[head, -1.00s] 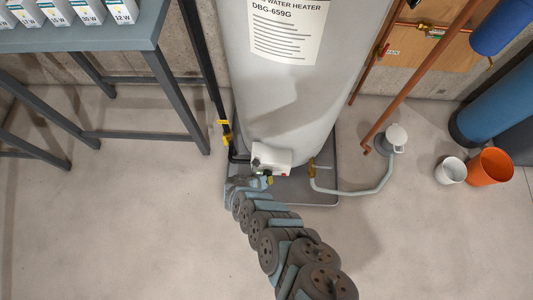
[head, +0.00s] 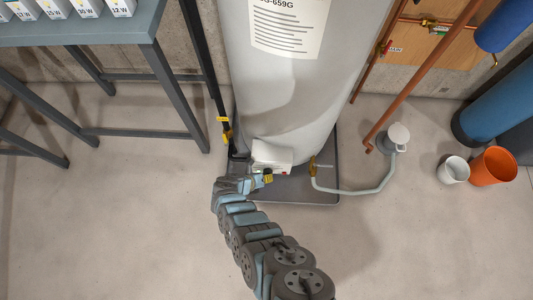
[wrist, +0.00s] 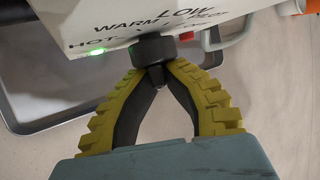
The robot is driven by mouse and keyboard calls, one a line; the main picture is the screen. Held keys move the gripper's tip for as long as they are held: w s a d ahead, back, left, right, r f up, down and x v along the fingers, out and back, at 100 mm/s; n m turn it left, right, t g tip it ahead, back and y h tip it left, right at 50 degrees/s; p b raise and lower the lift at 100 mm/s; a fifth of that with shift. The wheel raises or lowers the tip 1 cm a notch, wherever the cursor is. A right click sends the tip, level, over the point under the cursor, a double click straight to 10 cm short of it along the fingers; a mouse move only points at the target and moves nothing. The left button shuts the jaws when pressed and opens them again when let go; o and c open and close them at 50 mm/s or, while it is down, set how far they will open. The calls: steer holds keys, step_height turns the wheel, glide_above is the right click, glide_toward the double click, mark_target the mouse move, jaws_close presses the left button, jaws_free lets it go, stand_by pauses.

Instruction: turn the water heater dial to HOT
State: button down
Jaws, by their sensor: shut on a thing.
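The water heater (head: 290,85) is a tall pale grey tank with a white control box (head: 272,154) low on its front. In the wrist view the control box (wrist: 85,18) carries the words HOT, WARM, LOW, PILOT and OFF. The black dial (wrist: 153,47) sits under WARM and LOW. My gripper (wrist: 156,70) has its yellow ribbed fingers shut on the dial from below. I cannot tell which word the dial points at. A green light glows beside HOT. In the head view my gripper (head: 267,179) is at the box's lower front, and the dial is hardly visible.
A grey drip tray (head: 318,190) lies under the heater. A pale hose (head: 355,191) runs right to a small white-topped pump (head: 398,137). A grey table (head: 100,30) stands at left. White (head: 453,170) and orange (head: 493,166) buckets stand at right. The front floor is clear.

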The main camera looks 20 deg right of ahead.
stand_by(0.5)
steer(key=c, duration=1.1)
jaws_free()
steer(key=shift+a, duration=0.1)
steer(key=shift+v, duration=5.9)
steer(key=shift+r, duration=0.1)
